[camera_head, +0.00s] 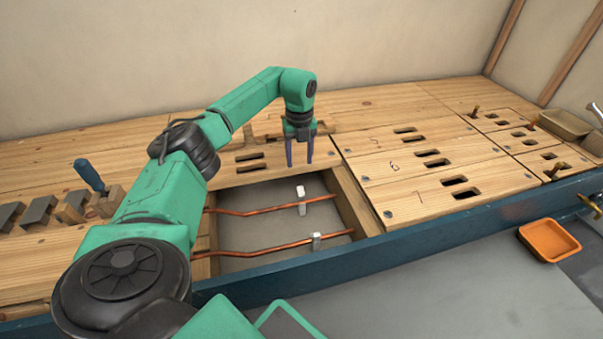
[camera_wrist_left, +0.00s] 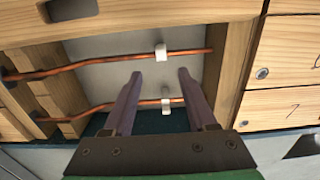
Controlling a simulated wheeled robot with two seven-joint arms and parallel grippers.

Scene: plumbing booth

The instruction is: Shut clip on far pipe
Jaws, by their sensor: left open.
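Two copper pipes run left to right across the open floor bay. The far pipe (camera_head: 260,210) carries a white clip (camera_head: 301,200), which sticks up from it; whether this clip is open or shut is too small to tell. The near pipe (camera_head: 280,247) has its own white clip (camera_head: 316,241). My left gripper (camera_head: 300,165) is open and empty, pointing down above the far side of the bay. In the left wrist view, the left gripper's fingertips (camera_wrist_left: 157,76) appear between the far clip (camera_wrist_left: 161,52) and the near clip (camera_wrist_left: 166,103), touching neither. My right gripper is out of view.
Wooden boards with slots (camera_head: 430,165) cover the floor right of the bay. A blue rail (camera_head: 430,235) runs along the front. A blue-handled tool (camera_head: 90,176) and grey-topped blocks stand left. An orange tray (camera_head: 549,240) lies at right.

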